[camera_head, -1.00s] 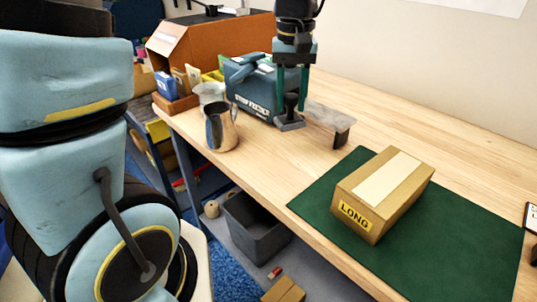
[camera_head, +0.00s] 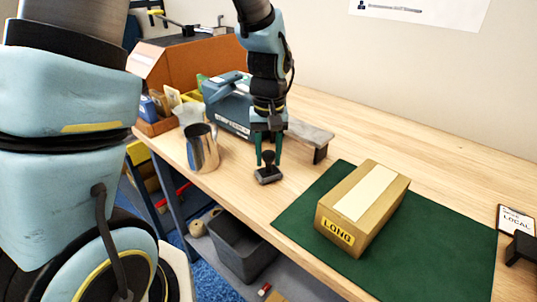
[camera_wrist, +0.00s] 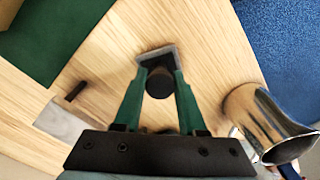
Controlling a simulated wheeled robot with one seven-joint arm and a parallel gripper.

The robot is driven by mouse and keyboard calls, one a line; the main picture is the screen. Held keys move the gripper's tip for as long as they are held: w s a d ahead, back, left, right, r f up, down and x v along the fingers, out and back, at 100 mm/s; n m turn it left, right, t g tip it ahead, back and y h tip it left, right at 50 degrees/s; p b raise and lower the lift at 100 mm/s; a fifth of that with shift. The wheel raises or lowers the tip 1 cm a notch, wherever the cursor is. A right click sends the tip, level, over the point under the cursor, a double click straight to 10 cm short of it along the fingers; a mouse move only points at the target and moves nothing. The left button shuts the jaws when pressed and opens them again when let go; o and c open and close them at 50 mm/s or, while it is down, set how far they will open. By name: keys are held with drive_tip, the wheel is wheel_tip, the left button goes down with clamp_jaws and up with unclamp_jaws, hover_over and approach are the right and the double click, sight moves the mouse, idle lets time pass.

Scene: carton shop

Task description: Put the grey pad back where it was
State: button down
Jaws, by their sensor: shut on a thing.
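The grey pad (camera_head: 268,180) is a small flat grey plate with a black knob handle on top. My gripper (camera_head: 267,160) is shut on its handle, with the green fingers on either side of the knob. The pad is level, at or just above the bare wood; I cannot tell whether it touches. In the wrist view, the grey plate (camera_wrist: 157,53) shows beyond the fingertips (camera_wrist: 158,82), and the black knob sits between them.
A green mat (camera_head: 300,215) bears a carton marked LONG (camera_head: 370,200). A metal pitcher (camera_head: 203,148) stands left, near the table's front edge. A blue-grey machine (camera_head: 228,105) and a low grey stand (camera_head: 308,132) are behind. Bare wood lies between pitcher and mat.

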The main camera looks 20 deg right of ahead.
sight(269, 152)
drive_tip(key=shift+f, duration=0.1)
drive_tip(key=c, duration=0.9)
unclamp_jaws()
drive_tip(key=shift+c, duration=0.2)
drive_tip(key=o, duration=0.5)
drive_tip(key=shift+c, duration=0.2)
wheel_tip(269, 152, up, 12)
drive_tip(key=b, duration=0.1)
drive_tip(key=a+f+n, duration=0.1)
drive_tip(key=a+f, duration=0.3)
drive_tip(key=a, duration=0.8)
drive_tip(key=w+a+f+n+t, duration=0.1)
drive_tip(key=a+f, duration=0.3)
drive_tip(key=a, duration=0.9)
drive_tip(key=shift+a+t, duration=0.15)
drive_tip(key=shift+t, duration=0.15)
drive_tip(key=shift+w, duration=0.15)
